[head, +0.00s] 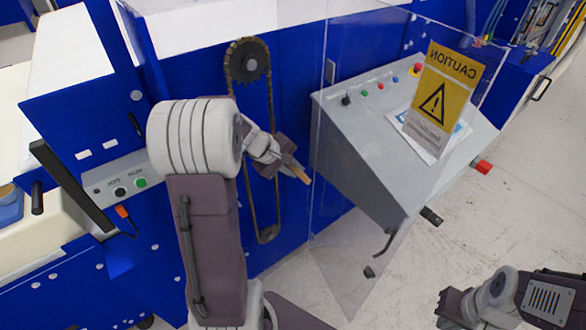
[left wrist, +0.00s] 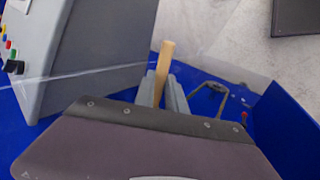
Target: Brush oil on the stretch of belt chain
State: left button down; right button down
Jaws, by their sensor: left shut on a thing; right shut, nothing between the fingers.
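The belt chain (head: 273,110) hangs as a long upright loop on the blue machine side, around a dark toothed wheel at the top and a small one at the bottom. My left gripper (head: 287,168) is beside the right run of the chain at mid height. It is shut on a light wooden handle (head: 303,177), which also shows between the grey fingers in the left wrist view (left wrist: 166,62). Bristles are not visible, and I cannot tell whether anything touches the chain. My arm hides part of the chain's left side. My right gripper (head: 447,307) is shut and empty, low at the right.
A clear panel (head: 335,235) with a yellow caution sign (head: 447,85) stands just right of the chain. Behind it is a grey sloped control console (head: 360,140) with coloured buttons. A button box (head: 125,187) is on the left. The floor (head: 520,190) at right is open.

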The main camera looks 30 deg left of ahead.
jog(key=shift+r+p, duration=1.95)
jog(key=shift+p, duration=0.25)
